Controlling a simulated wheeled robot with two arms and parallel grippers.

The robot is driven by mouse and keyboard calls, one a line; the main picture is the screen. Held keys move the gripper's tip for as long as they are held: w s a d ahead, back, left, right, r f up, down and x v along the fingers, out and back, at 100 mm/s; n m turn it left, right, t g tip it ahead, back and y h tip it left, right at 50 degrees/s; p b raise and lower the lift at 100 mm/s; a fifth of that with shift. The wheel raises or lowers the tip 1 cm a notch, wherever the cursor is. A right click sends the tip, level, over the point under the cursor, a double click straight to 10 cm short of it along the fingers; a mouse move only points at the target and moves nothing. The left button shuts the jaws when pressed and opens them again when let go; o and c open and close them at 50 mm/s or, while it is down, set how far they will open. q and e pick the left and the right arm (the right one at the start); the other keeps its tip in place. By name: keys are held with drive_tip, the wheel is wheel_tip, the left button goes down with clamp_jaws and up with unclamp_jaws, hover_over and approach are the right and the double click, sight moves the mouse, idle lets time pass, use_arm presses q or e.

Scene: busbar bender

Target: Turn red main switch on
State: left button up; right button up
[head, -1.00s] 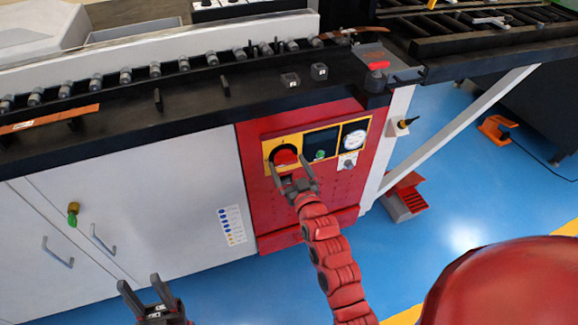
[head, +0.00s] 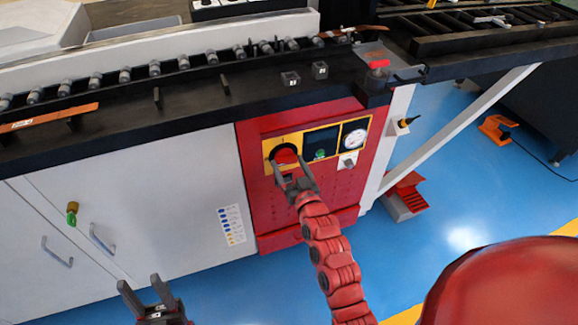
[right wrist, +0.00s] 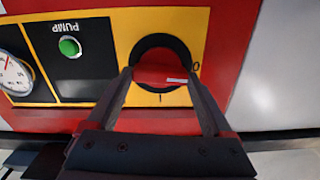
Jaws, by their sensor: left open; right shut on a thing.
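The red main switch (head: 286,154) is a round red knob in a black ring on a yellow plate of the red cabinet front. In the right wrist view the switch (right wrist: 160,76) shows upside down, with its red grip bar lying roughly level and marks "0" and "I" beside the ring. My right gripper (head: 289,163) is at the switch, its fingers shut on either side of the grip bar; it also shows in the right wrist view (right wrist: 160,80). My left gripper (head: 147,285) is open and empty, low in front of the white cabinet.
A green pump button (head: 320,154) and a round gauge (head: 355,139) sit right of the switch. A red emergency button (head: 378,64) stands on the black worktop edge above. White cabinet doors with handles (head: 102,240) are at the left.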

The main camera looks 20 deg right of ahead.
drive_tip(key=m+b, duration=0.2)
drive_tip(key=m, duration=0.3)
drive_tip(key=shift+d+f, duration=0.1)
drive_tip(key=m+b, duration=0.1)
drive_tip(key=m, duration=0.2)
drive_tip(key=shift+m, duration=0.4)
drive_tip(key=m, duration=0.3)
drive_tip(key=shift+m, duration=0.3)
drive_tip(key=m, duration=0.4)
drive_tip(key=shift+m, duration=0.3)
drive_tip(key=o, duration=1.1)
drive_tip(key=shift+o, duration=0.2)
drive_tip(key=shift+s, duration=0.1)
